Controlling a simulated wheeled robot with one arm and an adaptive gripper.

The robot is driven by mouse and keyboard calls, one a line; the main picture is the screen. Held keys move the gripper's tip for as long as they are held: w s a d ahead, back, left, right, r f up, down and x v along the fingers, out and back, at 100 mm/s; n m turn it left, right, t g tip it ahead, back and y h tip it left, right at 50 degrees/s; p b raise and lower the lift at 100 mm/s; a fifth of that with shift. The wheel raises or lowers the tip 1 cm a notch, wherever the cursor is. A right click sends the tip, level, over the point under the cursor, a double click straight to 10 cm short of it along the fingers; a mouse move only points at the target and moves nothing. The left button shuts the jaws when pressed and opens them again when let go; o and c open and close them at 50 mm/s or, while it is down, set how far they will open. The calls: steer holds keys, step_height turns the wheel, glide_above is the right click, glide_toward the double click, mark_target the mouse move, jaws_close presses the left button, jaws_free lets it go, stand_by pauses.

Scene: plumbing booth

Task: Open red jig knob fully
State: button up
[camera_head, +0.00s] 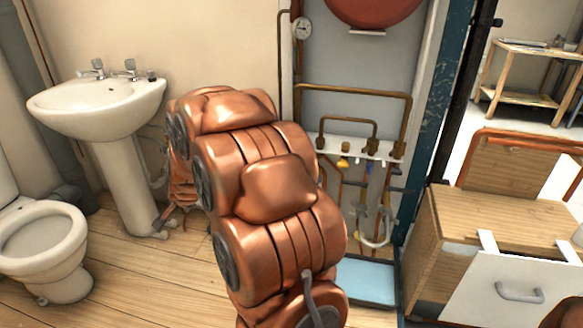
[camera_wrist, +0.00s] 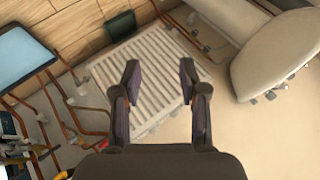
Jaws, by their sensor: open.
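I cannot make out a red jig knob for certain in either view. In the head view, a white pipe board (camera_head: 360,148) with copper pipes and fittings stands in the grey-backed booth. A small yellow fitting (camera_head: 343,162) sits below it. In the wrist view, my gripper (camera_wrist: 159,78) is open and empty, its two dark fingers well apart. It faces a white ribbed radiator (camera_wrist: 150,75), with nothing between the fingertips. Copper pipes (camera_wrist: 65,110) lie to its left, with small fittings at the lower left edge. My copper-coloured arm hides part of the booth in the head view.
A white sink (camera_head: 98,105) and a toilet (camera_head: 45,240) stand on the left. A wooden cabinet (camera_head: 480,215) with a white door stands on the right. A red rounded tank (camera_head: 375,10) hangs above the board. A blue tray (camera_head: 365,282) lies below.

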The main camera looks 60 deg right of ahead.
steer(key=w+d+f+m+t+h+b, duration=0.1)
steer(key=d+f+m+h+b, duration=0.2)
steer(key=d, duration=0.7)
steer(key=w+d+f+m+h+b, duration=0.1)
steer(key=d+f+m+h, duration=0.3)
steer(key=d, duration=0.7)
steer(key=s+d+f+m+g+h+b, duration=0.15)
steer(key=s+d+m+h, duration=0.3)
steer(key=d, duration=0.45)
steer(key=s+d+m+g+h+b, duration=0.25)
steer(key=s+d+m, duration=0.3)
steer(key=d, duration=0.45)
steer(key=shift+n+t, duration=0.4)
steer(key=shift+b+x, duration=0.7)
steer(key=shift+x, duration=3.05)
jaws_close()
